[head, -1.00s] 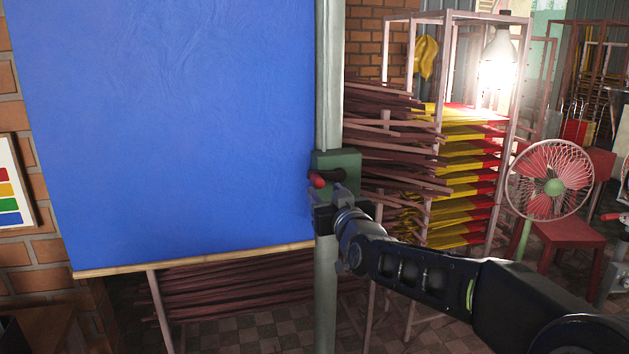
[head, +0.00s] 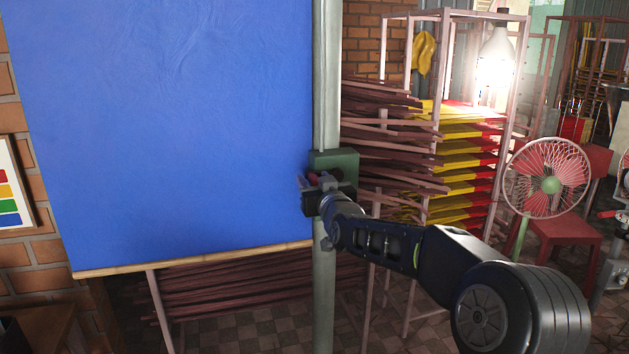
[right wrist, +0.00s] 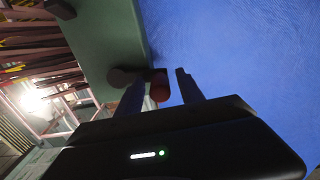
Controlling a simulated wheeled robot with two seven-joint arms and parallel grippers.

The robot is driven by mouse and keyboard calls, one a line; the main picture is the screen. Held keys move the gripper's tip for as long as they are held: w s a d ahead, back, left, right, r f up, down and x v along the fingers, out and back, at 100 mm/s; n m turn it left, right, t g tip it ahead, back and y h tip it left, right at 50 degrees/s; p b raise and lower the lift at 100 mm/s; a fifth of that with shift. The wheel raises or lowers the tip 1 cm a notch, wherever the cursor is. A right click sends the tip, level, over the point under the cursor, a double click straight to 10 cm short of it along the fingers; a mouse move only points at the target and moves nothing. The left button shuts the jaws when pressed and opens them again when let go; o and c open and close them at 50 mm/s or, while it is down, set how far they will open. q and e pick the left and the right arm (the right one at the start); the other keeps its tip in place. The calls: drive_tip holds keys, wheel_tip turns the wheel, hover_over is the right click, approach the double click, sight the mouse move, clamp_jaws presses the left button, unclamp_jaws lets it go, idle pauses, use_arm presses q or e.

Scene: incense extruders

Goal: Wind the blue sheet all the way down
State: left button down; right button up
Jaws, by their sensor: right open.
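The blue sheet (head: 165,130) hangs in front of the brick wall, with a wooden bar (head: 195,260) along its bottom edge. A green winch box (head: 334,160) sits on the grey post at the sheet's right edge; it also shows in the right wrist view (right wrist: 105,50). Its crank has a red knob (right wrist: 159,88), mostly covered by my gripper in the head view. My right gripper (head: 316,183) is at the crank. In the right wrist view its open fingers (right wrist: 160,76) stand either side of the red knob. Contact cannot be told. My left gripper is out of view.
The grey post (head: 326,75) runs beside the sheet. Bundles of brown sticks (head: 390,140) and a rack with red and yellow stacks (head: 470,150) stand behind my right arm. A fan (head: 548,180) stands at the right by a red table.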

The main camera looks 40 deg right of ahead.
drive_tip(key=shift+c, duration=0.3)
clamp_jaws()
idle(1.1)
